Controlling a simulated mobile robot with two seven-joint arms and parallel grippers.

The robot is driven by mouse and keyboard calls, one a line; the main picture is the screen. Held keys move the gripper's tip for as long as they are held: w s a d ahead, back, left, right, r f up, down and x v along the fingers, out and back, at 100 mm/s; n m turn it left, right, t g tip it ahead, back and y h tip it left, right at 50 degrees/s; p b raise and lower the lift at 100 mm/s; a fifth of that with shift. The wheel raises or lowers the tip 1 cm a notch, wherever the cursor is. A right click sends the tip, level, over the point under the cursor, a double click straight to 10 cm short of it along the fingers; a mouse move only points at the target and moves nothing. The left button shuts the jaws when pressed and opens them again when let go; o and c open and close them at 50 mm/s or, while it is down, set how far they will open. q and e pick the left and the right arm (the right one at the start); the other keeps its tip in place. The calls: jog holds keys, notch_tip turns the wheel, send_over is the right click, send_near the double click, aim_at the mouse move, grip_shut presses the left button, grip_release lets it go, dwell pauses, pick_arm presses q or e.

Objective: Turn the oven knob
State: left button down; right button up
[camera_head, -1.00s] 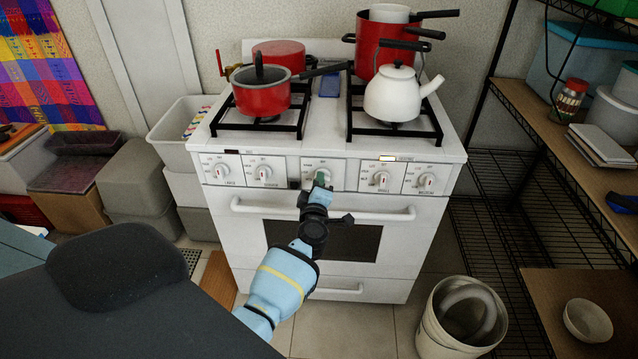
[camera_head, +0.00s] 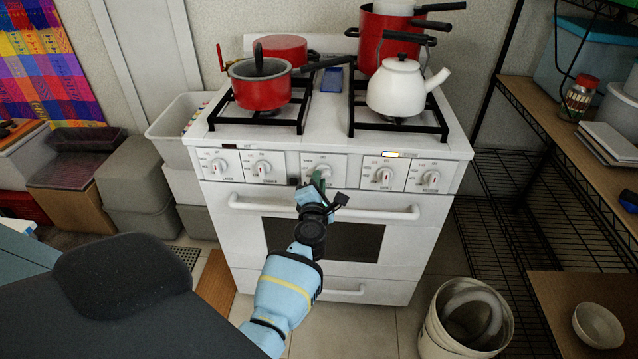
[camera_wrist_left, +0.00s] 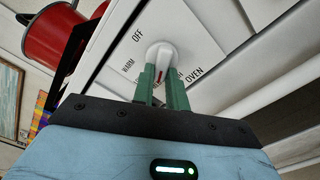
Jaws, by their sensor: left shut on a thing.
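The white stove (camera_head: 240,206) stands ahead with a row of several white knobs on its front panel. The oven knob (camera_head: 322,171) is the middle one. In the left wrist view the oven knob (camera_wrist_left: 161,54) has a red mark and sits beside the words OFF, WARM and OVEN. My left gripper (camera_head: 318,182) is at this knob. In the left wrist view its green fingers (camera_wrist_left: 160,80) are shut on the knob from either side; the fingers hide part of the dial. My right gripper is not in view.
A red saucepan (camera_head: 262,92), a white kettle (camera_head: 396,90) and red pots stand on the burners. The oven door handle (camera_head: 380,213) runs below the knobs. A white bucket (camera_head: 440,335) and a wire shelf (camera_head: 510,180) are at the right. Grey bins (camera_head: 140,185) are at the left.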

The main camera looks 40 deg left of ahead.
pick_arm(q)
jog(key=shift+d+f+n, duration=0.1)
jog(key=shift+f+n, duration=0.05)
jog(key=shift+n, duration=0.75)
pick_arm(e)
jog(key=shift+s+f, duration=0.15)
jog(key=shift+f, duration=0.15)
pick_arm(q)
jog(key=c, duration=1.4)
grip_release()
